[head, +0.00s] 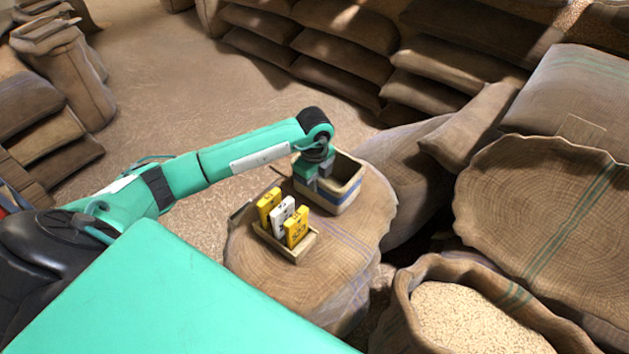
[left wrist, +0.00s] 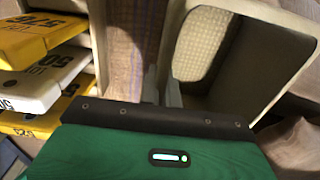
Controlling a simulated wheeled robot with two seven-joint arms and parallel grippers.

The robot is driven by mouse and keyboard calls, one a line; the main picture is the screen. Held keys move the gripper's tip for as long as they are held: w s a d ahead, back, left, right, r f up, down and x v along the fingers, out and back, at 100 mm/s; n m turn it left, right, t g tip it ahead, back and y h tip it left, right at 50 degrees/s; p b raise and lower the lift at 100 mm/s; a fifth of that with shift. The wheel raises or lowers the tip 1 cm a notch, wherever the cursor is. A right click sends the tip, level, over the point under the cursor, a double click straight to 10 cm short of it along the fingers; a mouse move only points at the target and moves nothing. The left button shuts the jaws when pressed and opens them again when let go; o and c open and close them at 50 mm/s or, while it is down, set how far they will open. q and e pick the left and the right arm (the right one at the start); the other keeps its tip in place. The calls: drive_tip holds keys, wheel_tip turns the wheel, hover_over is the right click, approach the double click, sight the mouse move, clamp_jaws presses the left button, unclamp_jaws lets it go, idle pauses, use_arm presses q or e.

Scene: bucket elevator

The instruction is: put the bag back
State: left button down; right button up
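Three small labelled bags stand in a wooden rack (head: 288,247): a yellow bag (head: 268,204), a white bag (head: 283,215) and another yellow bag (head: 298,227). They also show at the left of the left wrist view, the white one (left wrist: 45,82) between two yellow ones. My left gripper (head: 318,184) points down at the near left rim of a cream bin with a blue stripe (head: 340,201). Its fingers are close together beside the bin's wall, and no bag shows between them. Whether they grip the rim is unclear. The bin's visible floor (left wrist: 200,45) looks empty. My right gripper is out of view.
Rack and bin stand on a round sack top (head: 345,255). An open sack of grain (head: 465,318) is at the front right. A wide sack (head: 550,215) lies to the right, and stacked sacks (head: 345,55) line the back. Bare floor (head: 190,80) lies behind my arm.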

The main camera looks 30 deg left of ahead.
use_arm(q)
drive_tip(key=c, duration=1.6)
unclamp_jaws()
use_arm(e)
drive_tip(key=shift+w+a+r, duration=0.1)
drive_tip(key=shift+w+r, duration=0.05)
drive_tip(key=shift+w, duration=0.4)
use_arm(q)
drive_tip(key=shift+r, duration=0.1)
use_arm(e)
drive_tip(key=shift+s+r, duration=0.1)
